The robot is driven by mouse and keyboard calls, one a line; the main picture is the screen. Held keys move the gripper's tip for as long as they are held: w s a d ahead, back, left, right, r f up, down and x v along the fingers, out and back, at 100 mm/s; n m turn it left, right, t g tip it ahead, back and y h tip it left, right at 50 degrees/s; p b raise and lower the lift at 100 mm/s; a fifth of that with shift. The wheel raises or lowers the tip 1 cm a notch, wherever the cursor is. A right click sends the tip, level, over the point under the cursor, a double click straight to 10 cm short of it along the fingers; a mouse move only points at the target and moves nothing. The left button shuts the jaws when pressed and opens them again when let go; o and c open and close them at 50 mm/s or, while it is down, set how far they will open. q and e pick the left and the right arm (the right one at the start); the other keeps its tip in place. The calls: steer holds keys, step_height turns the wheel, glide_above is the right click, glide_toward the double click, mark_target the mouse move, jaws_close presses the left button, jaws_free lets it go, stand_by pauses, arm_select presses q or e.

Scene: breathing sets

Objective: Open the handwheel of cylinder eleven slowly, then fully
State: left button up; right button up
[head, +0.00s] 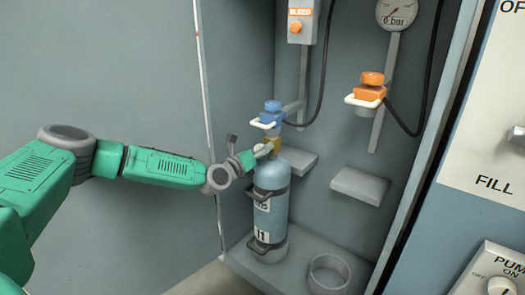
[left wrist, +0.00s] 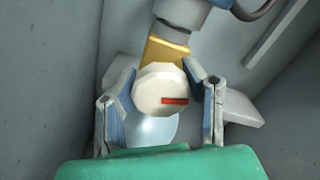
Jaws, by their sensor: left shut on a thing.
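Cylinder eleven (head: 271,213) is a blue-grey bottle marked 11, standing upright in the bay. Its handwheel (left wrist: 160,92) is a cream knob with a red mark, on the side of the brass valve (left wrist: 167,50). My left gripper (head: 264,150) reaches in from the left at the valve. In the left wrist view the fingers (left wrist: 160,95) stand on both sides of the handwheel and are shut on it. The red mark lies level, right of the knob's centre. A blue connector (head: 271,115) with a white handle sits on top of the valve. My right gripper is not in view.
An orange connector (head: 370,88) hangs at the right under a gauge (head: 397,13) reading near 0 bar. An empty ring holder (head: 328,274) is on the bay floor beside the cylinder. Grey shelf brackets (head: 360,186) jut from the back wall. A control panel (head: 490,130) is at the right.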

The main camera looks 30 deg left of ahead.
arm_select(q)
steer(key=n, duration=0.3)
steer(key=f+n, duration=0.1)
steer(key=n, duration=0.2)
steer(key=shift+s+d, duration=0.1)
steer(key=n, duration=0.5)
steer(key=shift+d+f, duration=0.1)
stand_by(0.5)
steer(key=o, duration=1.2)
steer(key=shift+r+n, duration=0.2)
steer(key=shift+n, duration=0.1)
